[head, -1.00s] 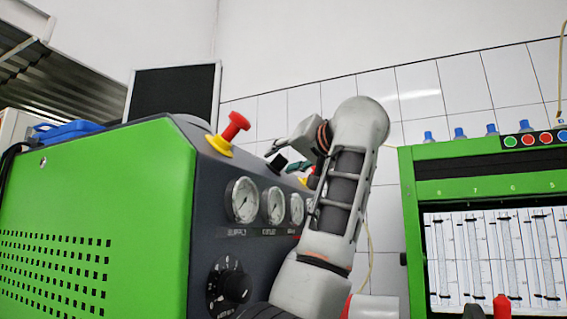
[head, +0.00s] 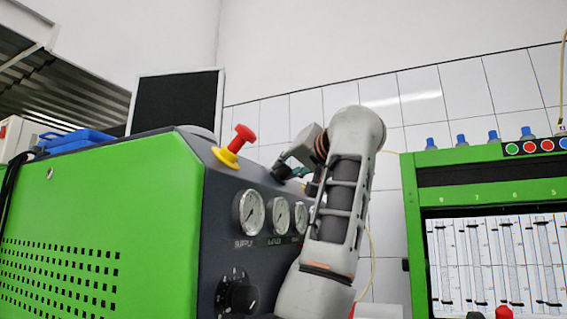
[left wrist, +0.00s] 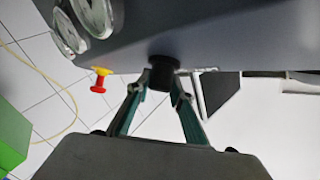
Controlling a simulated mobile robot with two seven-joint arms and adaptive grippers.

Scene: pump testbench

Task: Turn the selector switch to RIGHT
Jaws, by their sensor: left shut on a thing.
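The selector switch appears as a short black knob (head: 281,170) on the sloping dark top of the green test bench, in the head view behind the gauges. In the left wrist view the black knob (left wrist: 163,72) sits between the tips of two teal fingers. My left gripper (head: 291,169) reaches it from the right and is shut on it; the gripper also shows in the left wrist view (left wrist: 163,88). The knob's markings and pointing direction cannot be read. My right gripper is in neither view.
A red emergency button (head: 242,136) on a yellow base stands near the knob. Round gauges (head: 249,212) and a large black dial (head: 238,294) are on the front panel. A second green bench (head: 413,210) with a screen stands at the right.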

